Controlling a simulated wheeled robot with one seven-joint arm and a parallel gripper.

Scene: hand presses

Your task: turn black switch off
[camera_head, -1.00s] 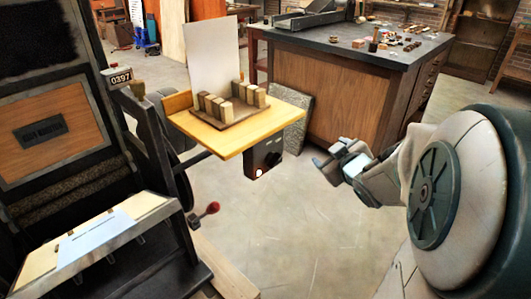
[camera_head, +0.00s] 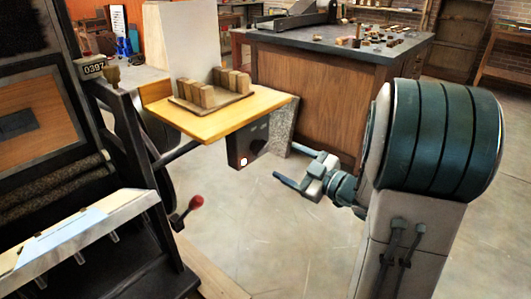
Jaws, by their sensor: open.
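The black switch box (camera_head: 247,146) hangs under the front right part of a small wooden shelf on the press. A lit white spot (camera_head: 243,161) shows low on its front face. A dark knob shape near its upper right is too small to read clearly. My gripper (camera_head: 290,165) is to the right of the box, apart from it, with its jaws open and empty and pointing left toward the box side.
The wooden shelf (camera_head: 222,125) above the box holds a board with several wooden blocks (camera_head: 200,93). A red-knobbed lever (camera_head: 195,202) sticks out from the press at lower left. A large workbench (camera_head: 320,90) stands behind. The floor below my gripper is clear.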

